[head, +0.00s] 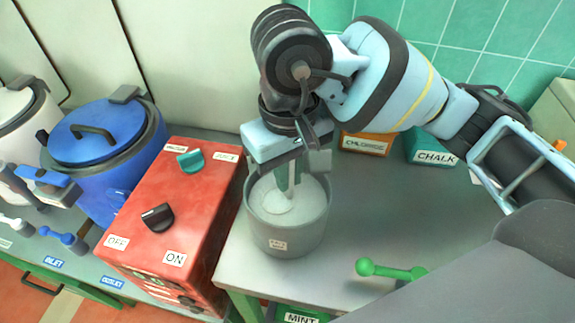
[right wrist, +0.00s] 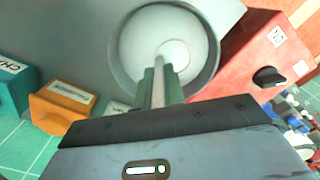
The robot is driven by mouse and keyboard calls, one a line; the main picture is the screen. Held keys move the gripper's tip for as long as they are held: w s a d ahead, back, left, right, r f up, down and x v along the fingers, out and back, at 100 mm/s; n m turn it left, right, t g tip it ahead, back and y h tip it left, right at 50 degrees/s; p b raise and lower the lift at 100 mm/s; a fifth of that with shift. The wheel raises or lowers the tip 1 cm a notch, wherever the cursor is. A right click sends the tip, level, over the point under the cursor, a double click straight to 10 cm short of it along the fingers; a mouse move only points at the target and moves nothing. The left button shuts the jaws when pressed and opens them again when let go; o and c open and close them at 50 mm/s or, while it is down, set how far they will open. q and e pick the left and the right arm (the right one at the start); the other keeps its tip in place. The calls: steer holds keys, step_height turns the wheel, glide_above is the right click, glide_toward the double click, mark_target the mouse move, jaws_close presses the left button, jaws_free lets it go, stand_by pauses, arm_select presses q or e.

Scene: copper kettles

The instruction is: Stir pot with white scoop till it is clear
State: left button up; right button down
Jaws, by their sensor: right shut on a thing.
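The grey pot (head: 285,240) stands on the counter beside the red box, holding whitish, cloudy contents. It also shows in the right wrist view (right wrist: 214,68). My right gripper (head: 290,170) is above the pot, pointing down, and is shut on the handle of the white scoop (head: 272,203). In the right wrist view the scoop's pale handle (right wrist: 158,92) is between the fingers and runs down into the pot. The scoop's lower end is in the contents and hard to tell from them.
The red box (head: 185,225) with a teal knob and a black knob stands close left of the pot. A blue lidded vessel (head: 105,150) is farther left. Orange (head: 367,143) and teal (head: 430,148) boxes stand behind. A green-handled tool (head: 390,270) lies at front right.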

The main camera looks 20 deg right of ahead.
arm_select(q)
steer(key=shift+s+r, duration=0.1)
steer(key=shift+s, duration=0.2)
arm_select(e)
steer(key=shift+s+d, duration=0.25)
steer(key=shift+s, duration=0.8)
arm_select(q)
steer(key=shift+s, duration=0.1)
steer(key=shift+f+b, duration=0.3)
steer(key=shift+f, duration=0.15)
arm_select(e)
steer(key=d, duration=0.2)
steer(key=shift+w+d, duration=0.3)
steer(key=shift+d, duration=0.1)
